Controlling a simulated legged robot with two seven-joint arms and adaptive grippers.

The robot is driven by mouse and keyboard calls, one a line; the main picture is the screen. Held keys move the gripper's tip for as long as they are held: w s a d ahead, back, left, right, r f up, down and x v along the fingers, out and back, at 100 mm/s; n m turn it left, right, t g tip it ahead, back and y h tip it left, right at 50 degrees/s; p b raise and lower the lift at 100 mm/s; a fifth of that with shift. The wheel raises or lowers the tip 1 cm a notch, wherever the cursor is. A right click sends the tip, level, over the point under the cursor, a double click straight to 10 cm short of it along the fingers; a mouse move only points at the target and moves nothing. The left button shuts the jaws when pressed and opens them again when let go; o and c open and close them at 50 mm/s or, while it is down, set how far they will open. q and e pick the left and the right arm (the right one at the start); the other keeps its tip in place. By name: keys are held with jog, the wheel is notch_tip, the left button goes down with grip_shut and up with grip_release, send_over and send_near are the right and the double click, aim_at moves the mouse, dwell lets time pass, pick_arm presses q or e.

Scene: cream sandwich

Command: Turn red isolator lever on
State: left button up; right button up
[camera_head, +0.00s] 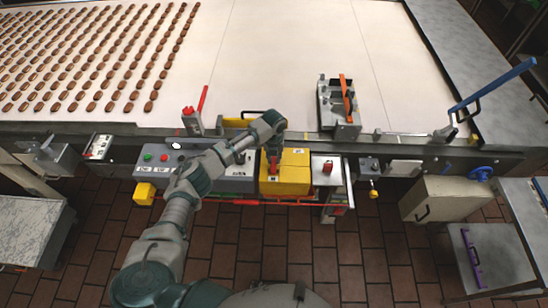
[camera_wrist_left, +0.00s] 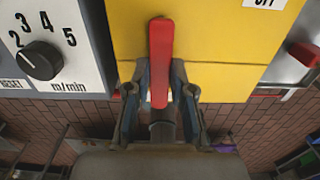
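The red isolator lever (camera_wrist_left: 160,60) stands on the front of a yellow box (camera_wrist_left: 215,45) and points upward in the left wrist view. A white label reading "OFF" (camera_wrist_left: 266,3), cut by the frame edge, sits up and right of it. My left gripper (camera_wrist_left: 161,80) has one finger on each side of the lever, close against it, and looks shut on it. In the head view, my left gripper (camera_head: 274,145) reaches down over the yellow box (camera_head: 290,178) and partly hides the lever (camera_head: 273,165). My right gripper is not in view.
A grey panel with a black speed knob (camera_wrist_left: 42,60) lies left of the box. A red knob (camera_head: 327,166) is to its right. The conveyor (camera_head: 270,60) lies behind, carrying rows of brown pieces. Tiled floor (camera_head: 335,250) is clear in front.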

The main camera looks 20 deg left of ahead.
aim_at(274, 161)
pick_arm(q)
jog(key=o, duration=0.4)
jog(key=shift+s, duration=0.1)
jog(key=shift+o, duration=0.2)
notch_tip(274, 161, up, 12)
dwell(0.4)
